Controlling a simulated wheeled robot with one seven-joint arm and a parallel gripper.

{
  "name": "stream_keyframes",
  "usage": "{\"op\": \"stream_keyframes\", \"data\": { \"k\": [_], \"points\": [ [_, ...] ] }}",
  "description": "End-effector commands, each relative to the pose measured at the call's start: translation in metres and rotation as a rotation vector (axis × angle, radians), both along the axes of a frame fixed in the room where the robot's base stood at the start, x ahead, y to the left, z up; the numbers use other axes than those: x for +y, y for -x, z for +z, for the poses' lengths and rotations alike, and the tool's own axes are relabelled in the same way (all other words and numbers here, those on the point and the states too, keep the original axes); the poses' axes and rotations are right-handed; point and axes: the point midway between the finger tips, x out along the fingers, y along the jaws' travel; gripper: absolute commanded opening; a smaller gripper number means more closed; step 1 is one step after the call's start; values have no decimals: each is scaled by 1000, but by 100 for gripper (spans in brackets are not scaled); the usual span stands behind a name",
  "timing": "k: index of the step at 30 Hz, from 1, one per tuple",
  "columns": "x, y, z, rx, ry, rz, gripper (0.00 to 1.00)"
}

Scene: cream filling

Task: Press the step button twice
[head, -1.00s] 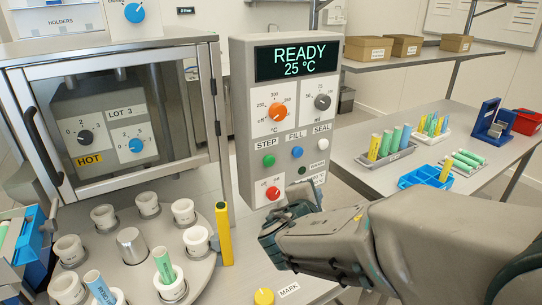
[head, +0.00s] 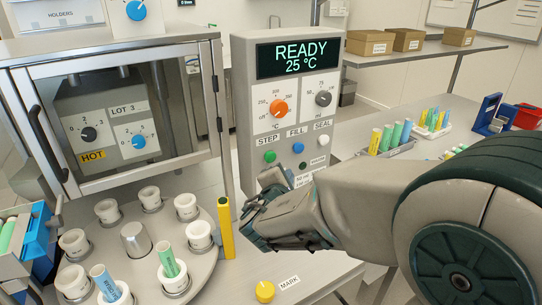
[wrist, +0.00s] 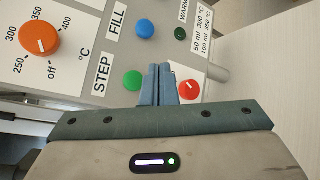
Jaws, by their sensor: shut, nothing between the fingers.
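The step button is the green button (head: 270,157) under the STEP label on the grey control panel (head: 242,110). It also shows in the wrist view (wrist: 133,81), just left of my finger tips. My gripper (head: 258,208) is in front of the lower part of the panel, below the step button in the head view. In the wrist view its two fingers (wrist: 159,74) are shut together and empty, between the green button and the red knob (wrist: 188,90). Whether they touch the panel cannot be told. The panel display (head: 299,58) reads READY 25 °C.
The blue fill button (head: 298,148) and white seal button (head: 323,141) are right of the step button. A turntable with several white cups (head: 186,207) stands left, beside a yellow post (head: 226,228). A yellow mark button (head: 265,291) is on the table in front.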

Motion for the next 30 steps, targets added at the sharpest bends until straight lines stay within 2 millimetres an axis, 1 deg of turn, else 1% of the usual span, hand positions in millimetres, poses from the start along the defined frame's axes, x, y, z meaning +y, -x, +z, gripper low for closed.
{"op": "stream_keyframes", "data": {
  "k": [1, 6, 12, 17, 30],
  "points": [
    [5, -7, 3, 2, 1, 1, 0],
    [17, -26, -1, 0, -1, 0, 0],
    [26, -39, -1, -1, -2, -1, 0],
    [29, -43, 0, 0, -1, -2, 0],
    [29, -43, 0, -1, -1, -1, 0]
  ]
}}
